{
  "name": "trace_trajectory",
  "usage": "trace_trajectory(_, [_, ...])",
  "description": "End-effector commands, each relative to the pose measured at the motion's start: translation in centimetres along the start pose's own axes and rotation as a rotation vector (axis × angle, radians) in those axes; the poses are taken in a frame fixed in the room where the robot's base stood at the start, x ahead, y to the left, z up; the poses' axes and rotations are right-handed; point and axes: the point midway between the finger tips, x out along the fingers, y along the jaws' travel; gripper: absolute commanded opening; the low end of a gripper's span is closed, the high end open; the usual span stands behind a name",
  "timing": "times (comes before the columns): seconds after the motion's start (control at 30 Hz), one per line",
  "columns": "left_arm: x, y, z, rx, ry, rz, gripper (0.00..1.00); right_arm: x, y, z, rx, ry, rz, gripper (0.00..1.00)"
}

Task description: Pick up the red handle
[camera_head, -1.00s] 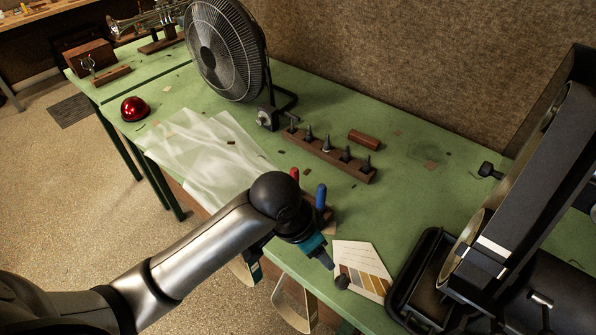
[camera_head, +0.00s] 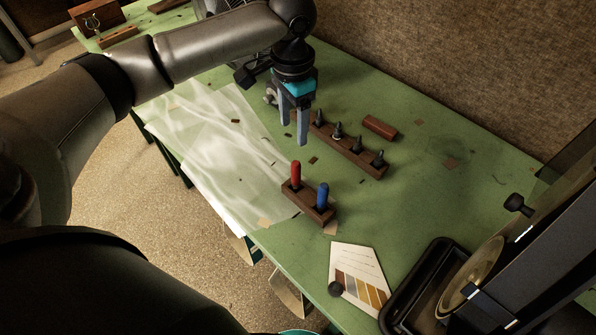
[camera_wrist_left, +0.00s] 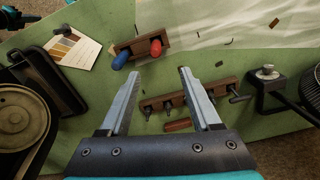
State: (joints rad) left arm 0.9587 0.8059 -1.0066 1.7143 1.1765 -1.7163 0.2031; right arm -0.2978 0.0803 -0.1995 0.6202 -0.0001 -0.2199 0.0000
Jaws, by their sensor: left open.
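The red handle (camera_head: 296,173) stands upright in a small dark wooden block (camera_head: 308,202), beside a blue handle (camera_head: 322,194). In the left wrist view the red handle (camera_wrist_left: 156,48) shows ahead of the fingers, with the blue handle (camera_wrist_left: 120,61) to its left. My left gripper (camera_head: 294,132) is open and empty, fingers pointing down, above the table on the far side of the red handle and apart from it. Its two fingers also show in the left wrist view (camera_wrist_left: 157,76). My right gripper is not in view.
A wooden rack of dark pegs (camera_head: 357,151) stands just behind my left gripper, with a reddish-brown block (camera_head: 380,128) beyond it. A clear plastic sheet (camera_head: 215,150) lies to the left. A colour card (camera_head: 357,279) and black machine with tray (camera_head: 425,290) are at front right.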

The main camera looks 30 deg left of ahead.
Motion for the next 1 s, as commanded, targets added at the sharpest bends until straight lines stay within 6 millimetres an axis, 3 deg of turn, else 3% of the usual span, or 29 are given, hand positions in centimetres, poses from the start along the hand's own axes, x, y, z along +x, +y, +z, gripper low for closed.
trace_trajectory(0.1, [2.9, 0.1, 0.1, 0.000, -0.005, 0.002, 0.64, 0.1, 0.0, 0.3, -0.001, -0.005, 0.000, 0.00])
trace_trajectory(0.3, [6.7, 0.1, 0.0, 0.001, -0.002, 0.000, 0.64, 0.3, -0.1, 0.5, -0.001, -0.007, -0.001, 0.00])
trace_trajectory(0.57, [8.7, 0.2, 0.0, 0.003, 0.000, 0.000, 0.64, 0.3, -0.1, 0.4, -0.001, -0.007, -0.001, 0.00])
trace_trajectory(0.83, [12.4, 0.9, 0.1, 0.002, -0.001, 0.000, 0.64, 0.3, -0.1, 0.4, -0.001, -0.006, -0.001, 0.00])
trace_trajectory(1.0, [13.5, 0.9, 0.1, 0.003, 0.001, -0.001, 0.64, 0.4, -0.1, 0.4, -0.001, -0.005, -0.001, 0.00])
